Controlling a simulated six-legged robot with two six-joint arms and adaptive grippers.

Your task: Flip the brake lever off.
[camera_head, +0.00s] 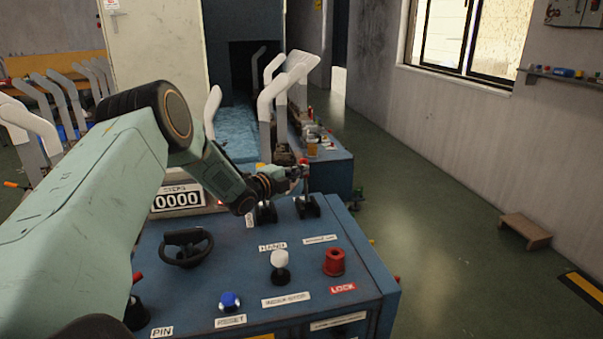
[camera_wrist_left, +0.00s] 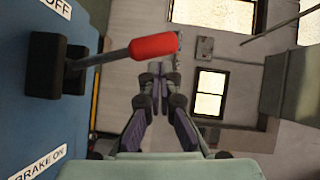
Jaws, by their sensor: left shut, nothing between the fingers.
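The brake lever has a red grip (camera_wrist_left: 153,46), a thin metal rod and a black base (camera_wrist_left: 45,65) in the left wrist view. Labels reading OFF and BRAKE ON flank its base on the blue panel. In the head view the lever's base (camera_head: 306,207) is at the console's far right, with its rod upright and red tip on top. My left gripper (camera_head: 296,173) is beside the upper end of the lever; its fingers (camera_wrist_left: 157,72) are shut and empty, close to the red grip. I cannot tell whether they touch. My right gripper is not in view.
The blue console (camera_head: 385,270) carries a black wheel (camera_head: 185,247), a white-knobbed lever (camera_head: 280,260), a red LOCK knob (camera_head: 334,262) and a blue knob (camera_head: 229,301). A second black lever base (camera_head: 266,212) stands left of the brake lever. White foot-shaped boards (camera_head: 290,75) rise behind.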

